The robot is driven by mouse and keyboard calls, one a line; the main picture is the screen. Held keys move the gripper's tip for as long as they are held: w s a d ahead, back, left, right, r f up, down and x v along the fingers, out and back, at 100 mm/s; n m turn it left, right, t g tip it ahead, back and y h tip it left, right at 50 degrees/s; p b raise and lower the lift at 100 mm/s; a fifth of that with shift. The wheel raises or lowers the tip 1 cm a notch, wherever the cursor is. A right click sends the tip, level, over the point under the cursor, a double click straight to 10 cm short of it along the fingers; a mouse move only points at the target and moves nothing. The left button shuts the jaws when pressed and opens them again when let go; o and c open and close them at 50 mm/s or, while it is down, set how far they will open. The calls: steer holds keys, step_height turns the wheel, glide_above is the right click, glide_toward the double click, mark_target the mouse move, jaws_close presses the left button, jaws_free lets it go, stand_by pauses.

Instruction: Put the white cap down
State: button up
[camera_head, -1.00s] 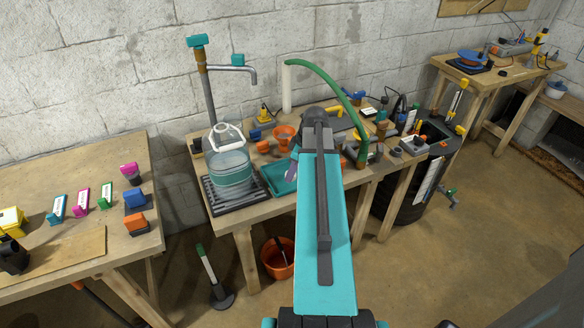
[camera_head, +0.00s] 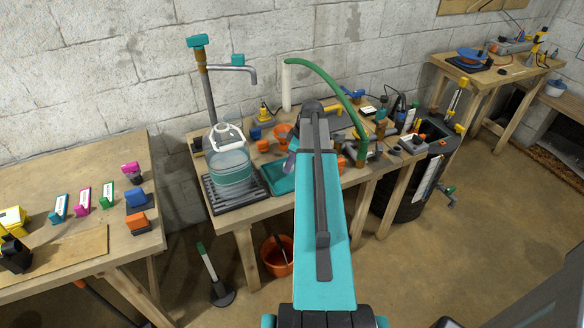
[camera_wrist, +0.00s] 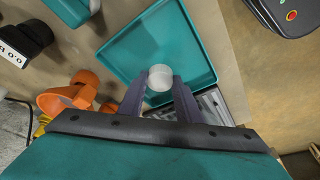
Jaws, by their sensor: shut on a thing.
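The white cap (camera_wrist: 160,78) shows in the wrist view as a small round white piece between the fingertips. My gripper (camera_wrist: 160,87) is shut on it, one dark finger on each side. The cap is over the teal tray (camera_wrist: 196,22), near the tray's lower edge in that view; I cannot tell whether it touches the tray floor. In the head view the teal tray (camera_head: 277,181) lies on the middle bench beside the jug, partly hidden by my arm, and the cap cannot be made out there.
A clear jug (camera_head: 231,166) with a white handle stands on a dark slotted grate (camera_head: 212,196) left of the tray, under a tap (camera_head: 243,71). Orange funnel-like pieces (camera_wrist: 68,98) lie beside the tray. A green hose (camera_head: 335,85) arches behind my arm. Most of the tray is bare.

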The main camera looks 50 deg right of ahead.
mark_target(290, 176)
steer(key=shift+f+p, duration=0.5)
steer(key=shift+f, duration=1.1)
steer(key=shift+f, duration=0.15)
steer(key=o, duration=1.2)
steer(key=shift+r, duration=0.25)
steer(key=shift+b+v, duration=1.3)
steer(key=shift+v, duration=4.6)
steer(key=shift+d, duration=0.1)
